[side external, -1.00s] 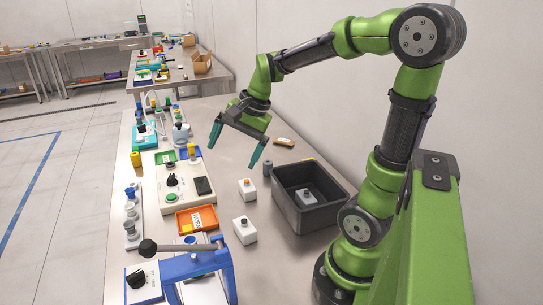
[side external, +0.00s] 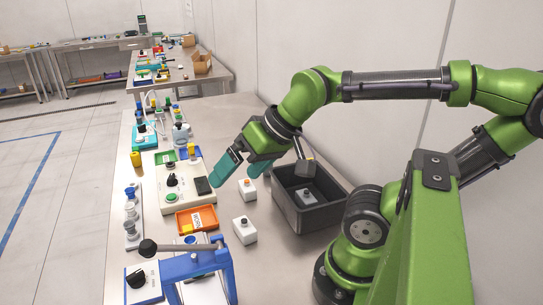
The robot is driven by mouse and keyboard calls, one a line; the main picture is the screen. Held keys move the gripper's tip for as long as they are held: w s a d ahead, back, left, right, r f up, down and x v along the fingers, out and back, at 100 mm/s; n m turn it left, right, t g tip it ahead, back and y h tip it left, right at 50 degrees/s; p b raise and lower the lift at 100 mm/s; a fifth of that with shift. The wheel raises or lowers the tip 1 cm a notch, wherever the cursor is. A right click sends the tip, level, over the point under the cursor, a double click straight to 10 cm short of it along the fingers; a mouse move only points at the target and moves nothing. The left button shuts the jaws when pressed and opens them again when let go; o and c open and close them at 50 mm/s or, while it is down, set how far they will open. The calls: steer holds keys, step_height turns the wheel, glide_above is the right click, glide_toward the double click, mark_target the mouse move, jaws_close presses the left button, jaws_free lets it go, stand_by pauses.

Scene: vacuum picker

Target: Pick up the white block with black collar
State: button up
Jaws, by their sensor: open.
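A white block with a black collar on top (side external: 244,232) stands upright on the steel table, left of the dark bin and nearer the camera than the orange-topped block. Another white block with a dark top (side external: 307,198) lies inside the bin, partly hidden by its wall. My gripper (side external: 236,180) is open with its teal fingers pointing down and left. It is empty and hangs above the table, behind and above the white block with orange top (side external: 247,189), apart from the black-collared block.
The dark bin (side external: 322,222) stands right of the blocks. An orange tray (side external: 197,220) and a control box (side external: 172,203) lie to the left. A blue fixture with a lever (side external: 195,262) stands in front. Table right of the fixture is clear.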

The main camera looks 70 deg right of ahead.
stand_by(0.3)
steer(key=c, duration=0.5)
steer(key=m+g+h, duration=0.2)
steer(key=m+g, duration=0.1)
steer(key=g, duration=0.4)
glide_above(244, 222)
step_height(244, 222, down, 7)
step_height(244, 222, down, 17)
steer(key=shift+r, duration=0.1)
